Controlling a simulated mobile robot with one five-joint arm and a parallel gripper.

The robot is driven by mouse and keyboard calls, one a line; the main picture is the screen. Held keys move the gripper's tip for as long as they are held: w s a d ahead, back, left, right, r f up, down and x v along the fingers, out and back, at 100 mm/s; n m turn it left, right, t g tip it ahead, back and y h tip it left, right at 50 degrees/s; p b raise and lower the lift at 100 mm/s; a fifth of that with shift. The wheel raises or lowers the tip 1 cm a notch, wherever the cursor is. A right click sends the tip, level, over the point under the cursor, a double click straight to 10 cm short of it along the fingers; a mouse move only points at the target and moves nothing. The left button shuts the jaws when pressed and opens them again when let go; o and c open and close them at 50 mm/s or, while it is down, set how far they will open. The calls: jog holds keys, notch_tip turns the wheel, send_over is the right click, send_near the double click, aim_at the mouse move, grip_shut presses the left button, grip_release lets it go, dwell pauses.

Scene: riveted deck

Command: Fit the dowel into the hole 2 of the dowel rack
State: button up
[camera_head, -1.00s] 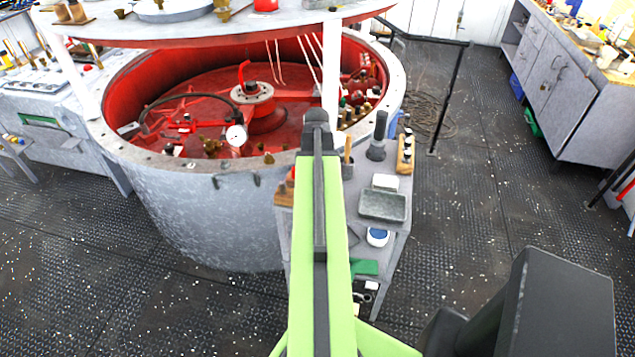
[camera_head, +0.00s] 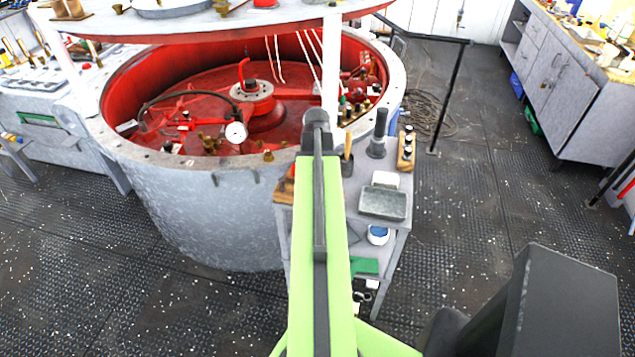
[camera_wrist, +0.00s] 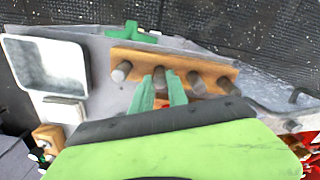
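The dowel rack (camera_wrist: 141,60) is a wooden strip with several dark round dowels standing in a row, seen in the wrist view. In the head view my arm covers most of it. My gripper (camera_wrist: 162,85) has two green fingers over the rack. A dark dowel (camera_wrist: 160,82) stands between the fingertips, which appear to close on it from both sides. It lines up with the row, between the leftmost dowel (camera_wrist: 121,72) and another dowel (camera_wrist: 196,86) to the right. Its lower end is not clear, so I cannot tell how deep it sits in the hole.
A grey tray (camera_head: 383,204) lies on the bench right of my arm, and also shows in the wrist view (camera_wrist: 85,70). A dark upright cylinder (camera_head: 378,135) and a wooden block with knobs (camera_head: 405,150) stand behind it. The large round tub (camera_head: 215,210) borders the bench on the left.

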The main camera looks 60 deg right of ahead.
jog(key=o, duration=0.5)
jog(key=shift+r, duration=0.1)
notch_tip(320, 180, up, 17)
jog(key=p, duration=1.7)
jog(key=shift+r, duration=0.15)
